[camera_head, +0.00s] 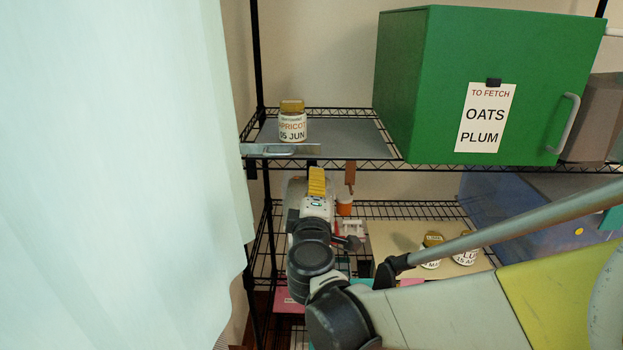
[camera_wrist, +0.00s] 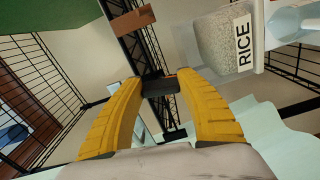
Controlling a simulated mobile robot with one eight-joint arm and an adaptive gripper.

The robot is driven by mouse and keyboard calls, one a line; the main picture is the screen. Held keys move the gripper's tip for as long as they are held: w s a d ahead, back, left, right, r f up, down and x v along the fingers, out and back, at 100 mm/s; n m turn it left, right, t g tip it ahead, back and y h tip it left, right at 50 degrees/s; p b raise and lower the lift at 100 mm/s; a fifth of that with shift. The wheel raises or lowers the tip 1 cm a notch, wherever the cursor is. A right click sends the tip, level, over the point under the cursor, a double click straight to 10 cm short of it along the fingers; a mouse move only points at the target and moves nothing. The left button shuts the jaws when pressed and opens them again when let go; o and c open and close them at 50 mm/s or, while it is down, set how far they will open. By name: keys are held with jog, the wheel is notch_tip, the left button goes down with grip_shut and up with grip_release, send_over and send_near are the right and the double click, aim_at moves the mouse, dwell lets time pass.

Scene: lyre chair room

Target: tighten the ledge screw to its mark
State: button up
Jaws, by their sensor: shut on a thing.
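My gripper (camera_head: 317,172) is below the front edge of the upper wire shelf, its yellow fingers pointing up under a metal ledge (camera_head: 270,151). In the wrist view, my gripper (camera_wrist: 164,82) is shut on a small dark block (camera_wrist: 160,87), which looks like the ledge screw's head. A small orange-red spot shows beside it, between the fingertips; I cannot tell whether this is the mark. In the head view the screw is hidden by the gripper and ledge.
An apricot jar (camera_head: 292,122) stands on the upper shelf just above the ledge. A green cabinet (camera_head: 430,90) is to the right. A brown tag (camera_head: 350,175) hangs beside my gripper. Jars (camera_head: 432,250) stand on the lower shelf. A pale curtain (camera_head: 110,180) fills the left.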

jog(key=m, duration=0.4)
jog(key=shift+a, duration=0.1)
jog(key=m, duration=0.4)
jog(key=shift+f+b, duration=0.1)
jog(key=shift+b, duration=0.25)
jog(key=m, duration=0.3)
jog(key=shift+a+m, duration=0.1)
jog(key=shift+m, duration=2.2)
jog(key=o, duration=1.2)
